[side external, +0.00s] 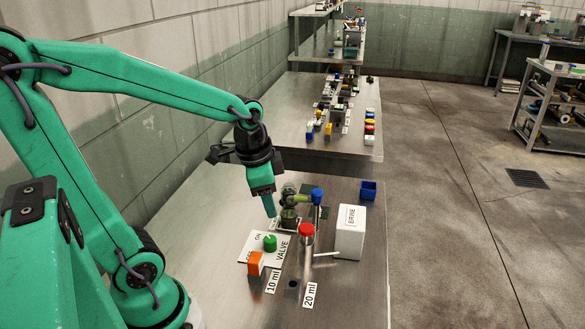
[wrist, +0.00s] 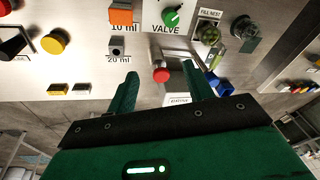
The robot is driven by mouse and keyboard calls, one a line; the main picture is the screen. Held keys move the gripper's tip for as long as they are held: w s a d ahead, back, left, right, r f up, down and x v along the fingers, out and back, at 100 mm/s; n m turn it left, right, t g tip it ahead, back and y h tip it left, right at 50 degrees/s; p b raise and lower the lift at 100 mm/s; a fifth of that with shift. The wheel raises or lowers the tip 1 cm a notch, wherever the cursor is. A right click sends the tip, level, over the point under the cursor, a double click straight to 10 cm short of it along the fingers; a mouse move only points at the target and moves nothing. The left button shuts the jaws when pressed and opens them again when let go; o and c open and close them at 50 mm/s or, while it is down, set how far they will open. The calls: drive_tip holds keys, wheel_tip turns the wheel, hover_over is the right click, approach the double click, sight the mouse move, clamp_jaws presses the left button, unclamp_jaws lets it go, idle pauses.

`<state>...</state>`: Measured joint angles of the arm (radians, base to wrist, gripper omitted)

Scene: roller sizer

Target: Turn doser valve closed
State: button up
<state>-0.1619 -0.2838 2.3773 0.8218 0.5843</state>
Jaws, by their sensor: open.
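The doser valve is a round green knob (side external: 270,242) on a white plate (side external: 285,240) marked VALVE, with ON lettering and a partly hidden second label. In the wrist view the knob (wrist: 172,17) is at the top edge, with a pale pointer line set diagonally; its exact setting is hard to read. My gripper (side external: 270,212) points down above the bench, appearing just behind the knob in the side view and apart from it. In the wrist view my gripper (wrist: 160,72) has its two green fingers spread, with nothing held between them.
An orange block (side external: 255,262) stands by the 10 ml label. A red-topped post (side external: 306,232), a blue-topped post (side external: 317,196) and a white BRINE box (side external: 350,235) stand to the right of the valve. A blue bin (side external: 369,190) is farther back. The bench's front right is clear.

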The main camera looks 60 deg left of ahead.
sight(270, 239)
drive_tip(key=a+f+m+g, duration=0.1)
drive_tip(key=f, duration=0.2)
drive_tip(key=w+a+f+m, duration=0.1)
drive_tip(key=a+f, duration=0.1)
drive_tip(key=f, duration=0.1)
drive_tip(key=w+a+f+m+g, duration=0.1)
drive_tip(key=a+f+m, duration=0.1)
drive_tip(key=f, duration=0.1)
drive_tip(key=shift+w+g, duration=0.25)
drive_tip(key=shift+g, duration=0.05)
drive_tip(key=shift+f, duration=3.85)
drive_tip(key=c, duration=1)
